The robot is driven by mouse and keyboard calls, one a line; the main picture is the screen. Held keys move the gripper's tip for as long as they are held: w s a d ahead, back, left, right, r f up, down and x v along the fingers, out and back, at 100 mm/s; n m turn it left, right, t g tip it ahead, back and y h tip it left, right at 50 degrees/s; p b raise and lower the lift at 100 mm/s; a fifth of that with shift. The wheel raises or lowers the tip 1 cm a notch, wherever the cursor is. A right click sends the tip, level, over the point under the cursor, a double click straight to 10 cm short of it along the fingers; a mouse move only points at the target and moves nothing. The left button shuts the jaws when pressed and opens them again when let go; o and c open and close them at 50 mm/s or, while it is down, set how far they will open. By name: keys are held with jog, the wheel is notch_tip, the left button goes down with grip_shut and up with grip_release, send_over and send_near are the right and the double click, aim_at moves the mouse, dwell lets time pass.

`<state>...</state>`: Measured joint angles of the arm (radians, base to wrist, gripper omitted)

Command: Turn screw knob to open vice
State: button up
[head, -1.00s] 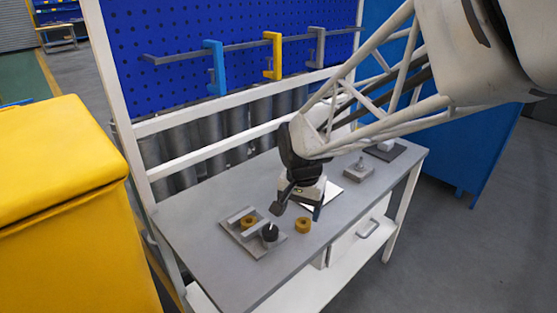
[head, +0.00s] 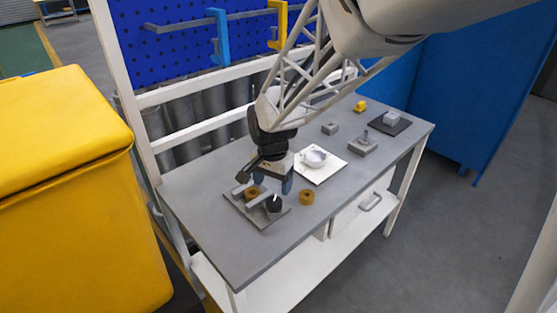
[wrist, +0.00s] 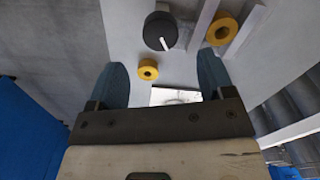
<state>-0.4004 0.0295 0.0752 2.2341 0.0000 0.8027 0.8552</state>
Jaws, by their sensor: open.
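The vice (head: 264,219) is a grey plate with grey jaw bars near the left front of the grey bench. Its black screw knob (head: 274,204), with a white pointer line, stands at the vice's right side; it also shows at the top of the wrist view (wrist: 159,31). A yellow-brown ring (head: 252,193) sits between the jaw bars, partly hidden by my gripper in the head view. My gripper (head: 272,182) is open and empty, just above and behind the knob. In the wrist view the knob lies beyond the fingertips, between their lines and apart from them.
A second yellow-brown ring (head: 307,197) stands on the bench right of the vice. A white plate with a round white part (head: 316,158) lies behind it. Grey blocks (head: 362,145) and a small yellow piece (head: 360,106) are farther right. The bench's front is clear.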

aim_at(273, 202)
jog(key=shift+f, duration=0.1)
jog(key=shift+f, duration=3.8)
jog(key=c, duration=0.9)
